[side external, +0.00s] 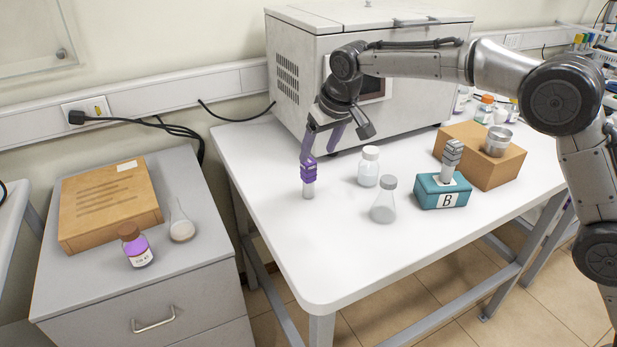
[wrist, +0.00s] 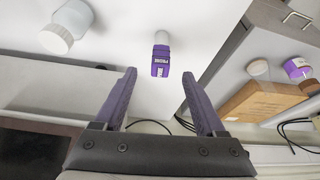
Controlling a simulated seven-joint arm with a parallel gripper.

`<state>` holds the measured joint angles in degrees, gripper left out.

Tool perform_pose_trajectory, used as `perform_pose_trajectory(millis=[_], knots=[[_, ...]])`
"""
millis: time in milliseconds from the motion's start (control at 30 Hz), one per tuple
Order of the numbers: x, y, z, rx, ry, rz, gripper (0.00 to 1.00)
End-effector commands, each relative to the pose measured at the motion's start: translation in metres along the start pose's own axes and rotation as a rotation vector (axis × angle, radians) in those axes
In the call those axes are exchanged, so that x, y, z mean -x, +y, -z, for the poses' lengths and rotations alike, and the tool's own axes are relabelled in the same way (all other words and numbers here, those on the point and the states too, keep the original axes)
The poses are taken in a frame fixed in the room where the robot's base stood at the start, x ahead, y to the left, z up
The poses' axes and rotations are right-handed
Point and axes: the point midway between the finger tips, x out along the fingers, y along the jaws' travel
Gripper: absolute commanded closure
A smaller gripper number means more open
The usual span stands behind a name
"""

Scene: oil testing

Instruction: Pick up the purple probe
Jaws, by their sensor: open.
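The purple probe (side external: 309,174) stands upright on the white table near its left edge, its pale grey end down on the tabletop. In the wrist view the probe (wrist: 160,62) shows its purple, labelled body ahead of and between the fingertips. My gripper (side external: 321,147) has purple fingers spread apart and points down just above the probe, at its top. In the wrist view my gripper (wrist: 159,74) is open, with nothing held. From the side, one finger overlaps the probe's top, so I cannot tell if they touch.
A white bottle (side external: 369,166) and a flask (side external: 383,202) stand right of the probe. A teal block marked B (side external: 442,192) and a cardboard box (side external: 480,155) are farther right. A large grey oven (side external: 300,75) stands behind. The table front is clear.

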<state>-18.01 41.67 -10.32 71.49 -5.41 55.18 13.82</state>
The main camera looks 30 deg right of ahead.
Motion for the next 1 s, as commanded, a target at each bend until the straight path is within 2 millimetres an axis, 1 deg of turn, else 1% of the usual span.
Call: perform_pose_trajectory(millis=[67,300,400,500,667,900,1000], knots=[[-0.009,-0.003,-0.001,0.005,-0.004,0.001,0.28],[-0.054,-0.002,-0.002,0.003,-0.005,0.001,0.28],[-0.069,-0.002,-0.002,0.003,-0.004,0.001,0.28],[-0.079,-0.002,-0.001,0.003,-0.001,0.001,0.28],[-0.087,-0.002,-0.001,0.003,-0.001,0.001,0.28],[-0.121,-0.001,-0.003,0.003,-0.002,0.001,0.28],[-0.131,-0.001,-0.003,0.003,-0.002,0.001,0.28]])
